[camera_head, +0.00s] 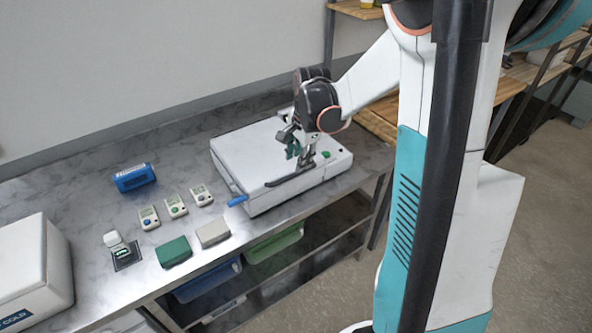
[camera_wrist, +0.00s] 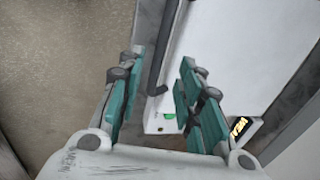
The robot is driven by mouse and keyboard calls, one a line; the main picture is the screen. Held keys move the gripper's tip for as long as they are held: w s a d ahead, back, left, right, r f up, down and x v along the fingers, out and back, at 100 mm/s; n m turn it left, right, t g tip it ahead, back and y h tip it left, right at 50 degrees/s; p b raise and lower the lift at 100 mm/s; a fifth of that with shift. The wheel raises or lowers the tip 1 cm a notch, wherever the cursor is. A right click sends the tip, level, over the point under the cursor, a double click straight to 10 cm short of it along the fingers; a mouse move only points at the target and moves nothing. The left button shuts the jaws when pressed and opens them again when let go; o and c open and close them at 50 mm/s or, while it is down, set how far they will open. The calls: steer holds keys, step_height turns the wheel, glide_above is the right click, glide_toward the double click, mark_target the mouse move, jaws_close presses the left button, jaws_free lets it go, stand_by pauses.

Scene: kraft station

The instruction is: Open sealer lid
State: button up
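The sealer (camera_head: 240,150) is a white flat box on the metal counter, with its lid down. A dark bar handle (camera_head: 290,178) runs along its front edge, and a green button (camera_head: 326,154) sits at its right end. My gripper (camera_head: 302,160) is above the front right part of the sealer, close to the handle. In the wrist view the gripper (camera_wrist: 162,62) has its teal fingers spread apart. The handle (camera_wrist: 158,75) shows between them there, and I cannot tell if a finger touches it. The green button also shows in the wrist view (camera_wrist: 169,116).
A blue-handled tool (camera_head: 237,200) lies at the sealer's front left corner. Several small white devices (camera_head: 176,205), a blue item (camera_head: 134,177), a green pack (camera_head: 174,251) and a grey pack (camera_head: 212,233) lie to the left. A white cooler box (camera_head: 35,265) stands far left.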

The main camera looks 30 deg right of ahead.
steer(key=f, duration=0.3)
steer(key=w+f, duration=0.1)
steer(key=f, duration=0.2)
steer(key=shift+w+b, duration=0.1)
steer(key=shift+b, duration=0.25)
jaws_close()
